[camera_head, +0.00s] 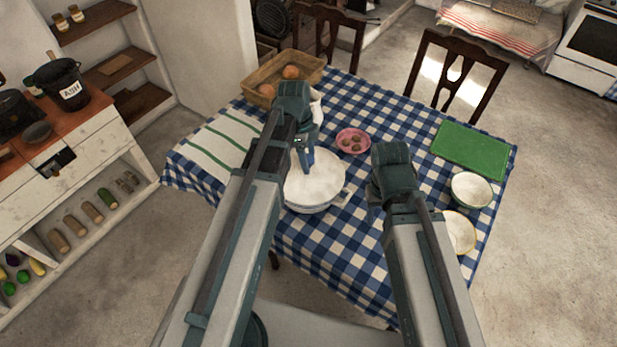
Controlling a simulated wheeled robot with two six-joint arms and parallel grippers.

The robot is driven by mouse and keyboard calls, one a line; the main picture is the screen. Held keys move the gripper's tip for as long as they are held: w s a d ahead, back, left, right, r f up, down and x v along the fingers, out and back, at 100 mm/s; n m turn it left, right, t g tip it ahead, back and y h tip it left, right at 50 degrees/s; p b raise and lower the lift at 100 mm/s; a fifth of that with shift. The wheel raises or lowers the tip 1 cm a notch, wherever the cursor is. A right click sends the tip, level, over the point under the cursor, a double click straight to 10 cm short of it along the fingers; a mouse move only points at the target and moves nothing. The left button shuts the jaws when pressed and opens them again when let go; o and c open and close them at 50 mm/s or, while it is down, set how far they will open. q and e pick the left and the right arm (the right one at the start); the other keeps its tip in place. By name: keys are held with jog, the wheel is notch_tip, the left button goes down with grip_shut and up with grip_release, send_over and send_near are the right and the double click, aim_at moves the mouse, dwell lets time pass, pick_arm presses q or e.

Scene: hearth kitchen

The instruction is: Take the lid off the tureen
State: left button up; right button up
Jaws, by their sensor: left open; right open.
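The white tureen (312,208) stands on the checked tablecloth near the middle of the table. Its white lid (322,184) appears to sit on top. My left gripper (304,165) is open and points down over the lid, in front of its far left part. The lid's knob is not visible, and I cannot tell whether the fingers touch the lid. My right gripper (374,200) is open and empty, right of the tureen and apart from it. Its fingers are largely hidden by its own wrist.
A wooden crate (262,76) with round brown items and a striped towel (218,142) lie left. A pink plate (353,141) is behind the tureen. A green board (470,149), a white bowl (471,189) and a plate (459,232) are right. The front tablecloth (335,255) is clear.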

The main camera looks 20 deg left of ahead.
pick_arm(q)
jog(key=shift+f, duration=0.5)
jog(key=shift+r, duration=0.1)
jog(key=shift+c, duration=0.2)
grip_shut()
dwell(0.8)
